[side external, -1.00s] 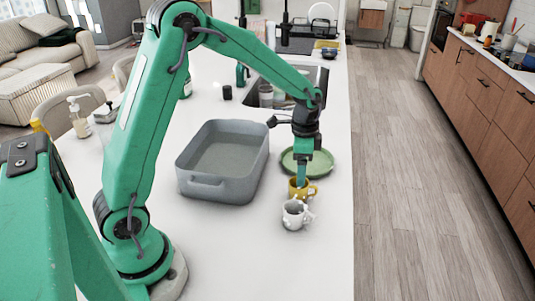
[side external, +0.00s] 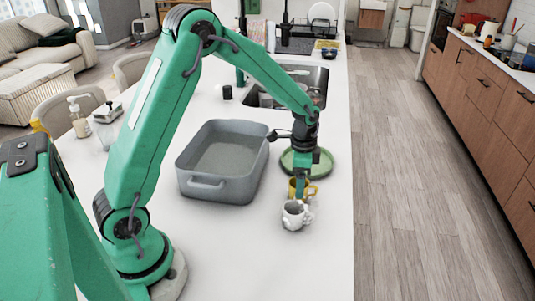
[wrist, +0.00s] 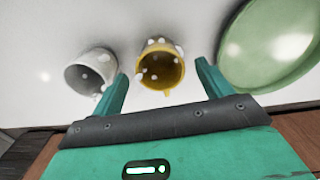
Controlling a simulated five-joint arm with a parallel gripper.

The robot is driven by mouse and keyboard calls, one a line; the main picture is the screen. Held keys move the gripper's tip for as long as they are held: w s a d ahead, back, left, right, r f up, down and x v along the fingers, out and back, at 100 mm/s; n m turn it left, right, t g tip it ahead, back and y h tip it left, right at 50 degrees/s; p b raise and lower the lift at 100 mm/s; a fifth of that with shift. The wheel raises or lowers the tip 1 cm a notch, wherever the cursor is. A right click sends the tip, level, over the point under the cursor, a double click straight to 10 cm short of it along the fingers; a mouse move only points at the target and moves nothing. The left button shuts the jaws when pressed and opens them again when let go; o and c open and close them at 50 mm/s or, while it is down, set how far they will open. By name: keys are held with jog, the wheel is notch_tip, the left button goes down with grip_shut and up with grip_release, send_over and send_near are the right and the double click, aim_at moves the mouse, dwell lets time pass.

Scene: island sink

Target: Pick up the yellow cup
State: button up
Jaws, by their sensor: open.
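The yellow cup (side external: 308,188) stands on the white counter, between a white cup and a green plate. Its handle points right in the side view, and part of it is hidden behind my gripper. In the wrist view the yellow cup (wrist: 162,70) shows its open top between and a little beyond my fingertips. My gripper (side external: 299,192) is low over the counter at the cups, pointing down. In the wrist view my gripper (wrist: 162,72) has its fingers spread wide with nothing held. I cannot tell whether a finger touches a cup.
The white cup (side external: 292,217) stands close by on the near side, by one finger in the wrist view. The green plate (side external: 325,168) lies just beyond. A grey basin (side external: 222,162) stands to the left. The counter front is clear.

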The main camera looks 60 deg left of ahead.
jog(key=shift+f, duration=1.8)
jog(key=c, duration=1.1)
jog(key=shift+r, duration=0.1)
jog(key=shift+r, duration=0.65)
jog(key=r, duration=0.3)
jog(key=shift+s+d+r, duration=0.1)
jog(key=shift+s+d, duration=0.05)
jog(key=shift+d, duration=0.25)
jog(key=s+d+r, duration=0.1)
jog(key=d+r, duration=0.1)
jog(key=d, duration=0.1)
jog(key=s+d+r, duration=0.2)
jog(key=d, duration=0.1)
jog(key=s+d+r, duration=0.2)
jog(key=d, duration=0.1)
jog(key=shift+d+r, duration=0.2)
jog(key=shift+d, duration=0.1)
